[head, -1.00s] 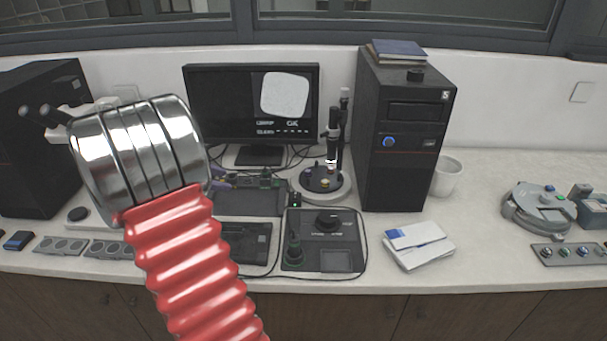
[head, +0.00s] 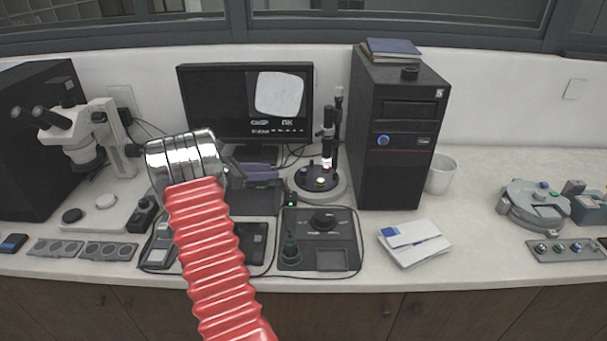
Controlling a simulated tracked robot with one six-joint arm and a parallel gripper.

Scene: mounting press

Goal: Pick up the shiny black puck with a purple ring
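No purple ring can be made out on any puck. Small pucks sit on the black round stage (head: 309,185) of the upright scope, to the right of my gripper; their ring colours are too small to tell. A plain dark puck (head: 72,216) lies at the left, and another (head: 410,73) is on the black tower.
A stereo microscope (head: 85,135) stands left of my arm. A black control box (head: 318,255) with knobs lies in front of the round stage. The black tower (head: 395,150) blocks the right. White booklets (head: 415,243) and a round grey device (head: 535,205) lie further right.

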